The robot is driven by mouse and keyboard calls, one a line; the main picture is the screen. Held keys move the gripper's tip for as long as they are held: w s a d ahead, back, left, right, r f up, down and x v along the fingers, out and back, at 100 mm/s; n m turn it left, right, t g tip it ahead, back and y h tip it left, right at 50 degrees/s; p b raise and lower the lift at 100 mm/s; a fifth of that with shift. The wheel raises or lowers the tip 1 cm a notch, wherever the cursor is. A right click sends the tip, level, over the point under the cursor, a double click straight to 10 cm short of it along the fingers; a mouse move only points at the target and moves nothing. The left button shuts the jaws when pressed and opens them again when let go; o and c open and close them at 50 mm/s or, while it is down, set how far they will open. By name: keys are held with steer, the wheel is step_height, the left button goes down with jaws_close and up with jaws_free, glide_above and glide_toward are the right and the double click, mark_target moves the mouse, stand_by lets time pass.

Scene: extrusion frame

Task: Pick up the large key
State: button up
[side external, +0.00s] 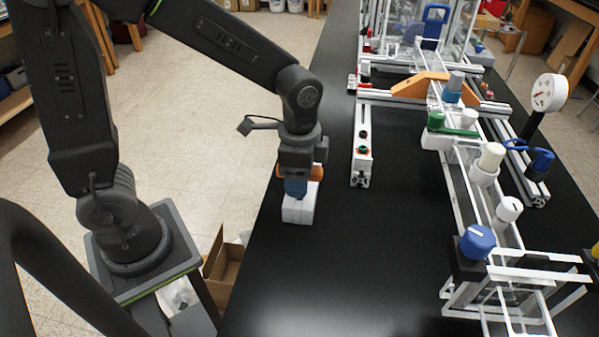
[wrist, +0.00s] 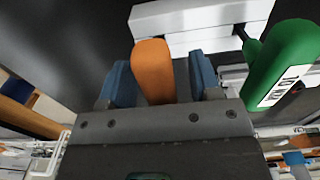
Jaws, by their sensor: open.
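My gripper (wrist: 160,75) has two blue fingertips, set apart, and points down over a white block (side external: 299,207) near the table's left edge. An orange handle (wrist: 152,68), likely that of a key, stands between the open fingers, with a gap at least on the right side. In the side view, orange (side external: 316,173) shows on both sides of my gripper (side external: 295,188). A green handle (wrist: 286,62) with a white printed label lies to the right in the wrist view. I cannot tell which handle is the large key's. The white block also shows in the wrist view (wrist: 200,20).
A long extrusion frame with knobs, including a blue knob (side external: 477,241), and a dial gauge (side external: 549,92) fills the right side. The black table (side external: 350,260) is clear in front.

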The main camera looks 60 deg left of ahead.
steer(key=shift+c, duration=0.4)
steer(key=c, duration=0.9)
steer(key=shift+r, duration=0.1)
steer(key=shift+r, duration=0.4)
step_height(320, 180, up, 4)
steer(key=shift+a+f, duration=0.1)
steer(key=shift+f, duration=0.1)
steer(key=s+a+r, duration=0.1)
steer(key=a+r, duration=0.1)
steer(key=a, duration=0.1)
steer(key=a+r, duration=0.2)
steer(key=a, duration=0.2)
steer(key=s+a+r, duration=0.1)
steer(key=a+r, duration=0.1)
steer(key=a, duration=0.2)
steer(key=shift+s+a+r, duration=0.1)
steer(key=shift+s+r, duration=0.2)
